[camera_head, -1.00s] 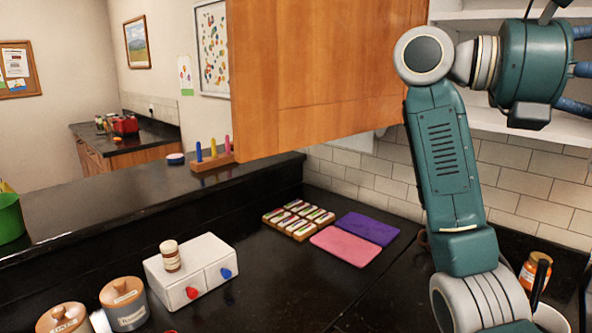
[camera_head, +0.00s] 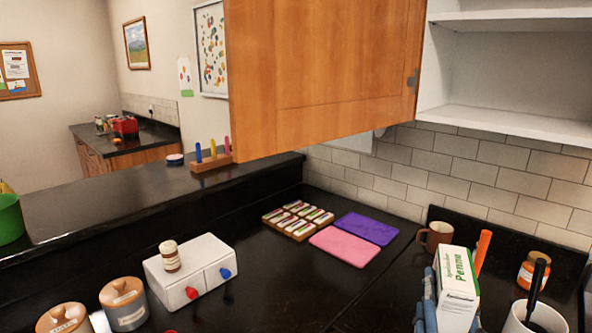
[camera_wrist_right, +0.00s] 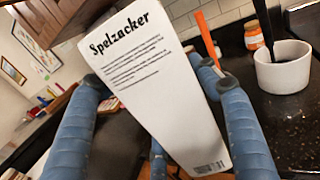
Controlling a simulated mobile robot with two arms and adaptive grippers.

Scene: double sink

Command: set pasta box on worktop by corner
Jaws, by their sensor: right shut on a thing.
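The pasta box (camera_head: 459,288) is white with green lettering and stands roughly upright, slightly tilted, at the lower right of the head view. My right gripper (camera_head: 447,312) has its blue fingers around the box. In the right wrist view the box (camera_wrist_right: 150,85) fills the middle, showing a printed white side, with blue fingers on both sides of it. The dark worktop (camera_head: 375,300) runs into a corner behind the colored mats. The lower end of the box is cut off in the head view, so its height above the worktop is unclear. My left gripper is not in view.
A pink mat (camera_head: 345,246) and a purple mat (camera_head: 366,229) lie near the corner beside a spice rack (camera_head: 297,221). A brown mug (camera_head: 436,236), an orange-lidded jar (camera_head: 533,268) and a white pot (camera_head: 536,318) stand at right. The open cupboard (camera_head: 520,121) is above.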

